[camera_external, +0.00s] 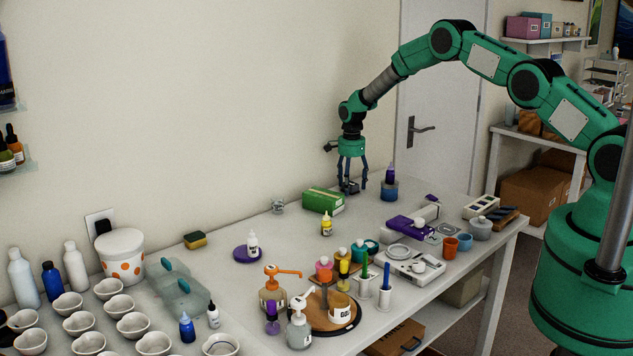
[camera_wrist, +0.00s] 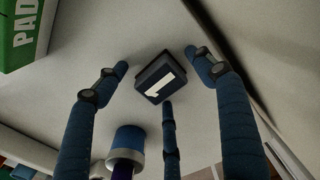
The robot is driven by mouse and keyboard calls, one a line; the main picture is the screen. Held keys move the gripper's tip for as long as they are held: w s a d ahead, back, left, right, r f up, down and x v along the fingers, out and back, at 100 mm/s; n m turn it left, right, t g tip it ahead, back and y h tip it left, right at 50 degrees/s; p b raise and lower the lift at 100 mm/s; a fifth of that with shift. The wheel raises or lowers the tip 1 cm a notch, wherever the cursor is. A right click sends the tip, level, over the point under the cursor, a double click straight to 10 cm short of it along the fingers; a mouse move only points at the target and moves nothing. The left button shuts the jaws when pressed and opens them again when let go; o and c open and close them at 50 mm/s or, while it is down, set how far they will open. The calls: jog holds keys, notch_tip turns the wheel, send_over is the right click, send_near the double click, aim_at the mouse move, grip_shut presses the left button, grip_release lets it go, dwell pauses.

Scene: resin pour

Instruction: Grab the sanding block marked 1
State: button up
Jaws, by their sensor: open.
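The sanding block marked 1 (camera_wrist: 160,78) is a small dark block with a white 1 on its top. In the wrist view it lies on the pale table, between the fingertips of my gripper (camera_wrist: 157,65). The blue fingers are spread apart around it, with a gap at each side, and nothing is held. In the external view my gripper (camera_external: 352,184) points down at the far end of the table, just right of the green box. The block is small and partly hidden by the fingers there.
The green box marked PAD (camera_external: 323,200) stands close on the left; it also shows in the wrist view (camera_wrist: 22,30). A blue cup (camera_external: 389,190) holding a purple bottle (camera_external: 390,172) stands close on the right. The wall is right behind. Bottles and cups crowd the nearer table.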

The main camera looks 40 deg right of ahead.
jog(key=shift+c, duration=0.2)
jog(key=c, duration=1.3)
jog(key=shift+c, duration=0.2)
jog(key=shift+r+b, duration=0.35)
jog(key=shift+r, duration=4.65)
